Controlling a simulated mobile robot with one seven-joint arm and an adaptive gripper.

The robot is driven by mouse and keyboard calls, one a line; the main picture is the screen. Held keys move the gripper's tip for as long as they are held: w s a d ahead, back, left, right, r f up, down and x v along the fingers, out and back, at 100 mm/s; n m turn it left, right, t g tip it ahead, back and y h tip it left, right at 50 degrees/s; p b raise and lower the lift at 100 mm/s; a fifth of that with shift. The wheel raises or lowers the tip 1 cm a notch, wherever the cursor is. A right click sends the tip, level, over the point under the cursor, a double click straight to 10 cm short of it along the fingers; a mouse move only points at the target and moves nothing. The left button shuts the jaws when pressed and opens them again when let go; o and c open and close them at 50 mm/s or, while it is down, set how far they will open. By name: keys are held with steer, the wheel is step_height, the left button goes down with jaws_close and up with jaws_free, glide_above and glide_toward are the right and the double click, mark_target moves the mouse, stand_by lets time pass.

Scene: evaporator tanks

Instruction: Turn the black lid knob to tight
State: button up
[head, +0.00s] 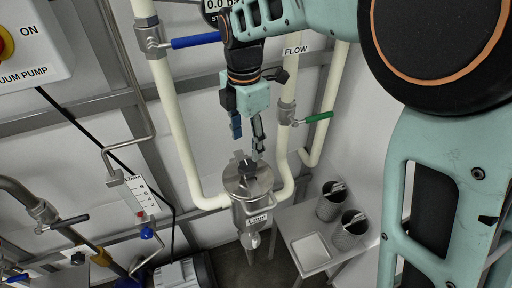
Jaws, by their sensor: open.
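The black lid knob (247,168) sits on top of the steel lid (240,183) of a small cylindrical tank (255,212) in the middle of the head view. The tank carries a white label that is hard to read. My gripper (246,140) hangs just above the knob, pointing down, with its two fingers apart. It appears empty. Whether the fingertips touch the knob cannot be told from this view. The knob's turn position is too small to make out.
Cream pipes flank the tank, with a blue-handled valve (195,41) at upper left and a green-handled valve (319,117) at right. A steel table (284,226) with two steel cups (331,201) and a tray (311,251) stands to the right. A vacuum pump box (35,45) is at left.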

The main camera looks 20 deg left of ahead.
mark_target(248, 166)
step_height(248, 166, down, 8)
steer(key=shift+f, duration=0.25)
steer(key=c, duration=1.2)
steer(key=shift+o, duration=0.2)
